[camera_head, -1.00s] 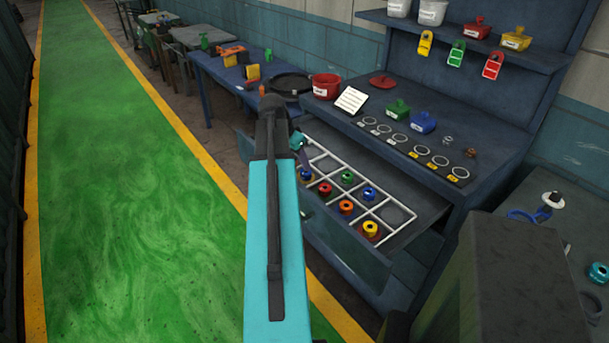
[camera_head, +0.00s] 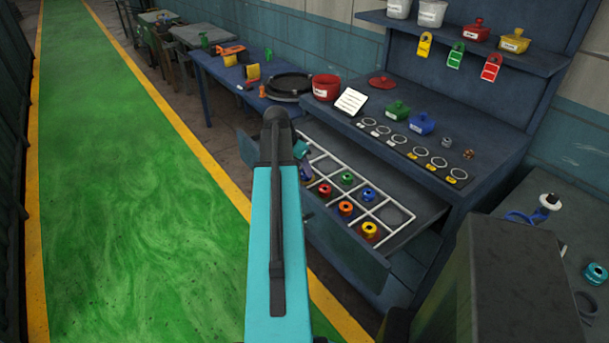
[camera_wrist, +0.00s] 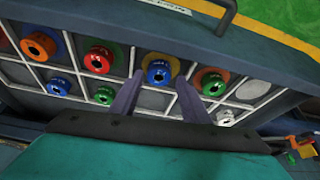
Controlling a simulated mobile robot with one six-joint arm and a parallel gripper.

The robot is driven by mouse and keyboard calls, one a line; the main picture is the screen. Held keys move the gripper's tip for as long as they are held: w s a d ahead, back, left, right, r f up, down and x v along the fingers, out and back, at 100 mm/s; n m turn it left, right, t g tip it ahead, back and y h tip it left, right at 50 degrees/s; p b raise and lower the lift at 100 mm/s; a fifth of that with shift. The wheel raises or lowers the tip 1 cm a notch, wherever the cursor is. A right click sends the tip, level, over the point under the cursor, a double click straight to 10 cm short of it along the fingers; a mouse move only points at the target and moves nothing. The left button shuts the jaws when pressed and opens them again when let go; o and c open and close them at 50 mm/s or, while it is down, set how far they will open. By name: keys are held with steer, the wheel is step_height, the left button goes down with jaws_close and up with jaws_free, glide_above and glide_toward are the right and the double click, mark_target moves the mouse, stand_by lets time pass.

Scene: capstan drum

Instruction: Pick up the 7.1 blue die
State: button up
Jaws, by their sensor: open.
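In the wrist view, a blue die (camera_wrist: 158,72) with a dark centre hole sits on a yellow disc in the drawer's front row. My gripper (camera_wrist: 158,79) is open, its two purple fingers on either side of this die in the picture. I cannot tell how far above it the tips are. A second blue die (camera_wrist: 60,85) sits in the row behind and also shows in the head view (camera_head: 369,193). No size marking is readable on either blue die. In the head view, my arm hides most of the gripper and the front-row blue die.
The open drawer (camera_head: 345,252) has a white grid (camera_head: 402,224). Red (camera_wrist: 98,60), orange (camera_wrist: 40,45) and green (camera_wrist: 104,95) dice sit close by in neighbouring cells. One front-row cell holds an empty pale disc (camera_wrist: 255,90). The drawer handle (camera_wrist: 226,14) is at the front.

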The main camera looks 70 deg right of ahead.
mark_target(303, 173)
steer(key=shift+x, duration=1.1)
steer(key=shift+c, duration=0.4)
steer(key=c, duration=0.9)
steer(key=shift+c, duration=0.2)
steer(key=shift+r, duration=0.15)
step_height(303, 173, up, 10)
steer(key=b, duration=0.2)
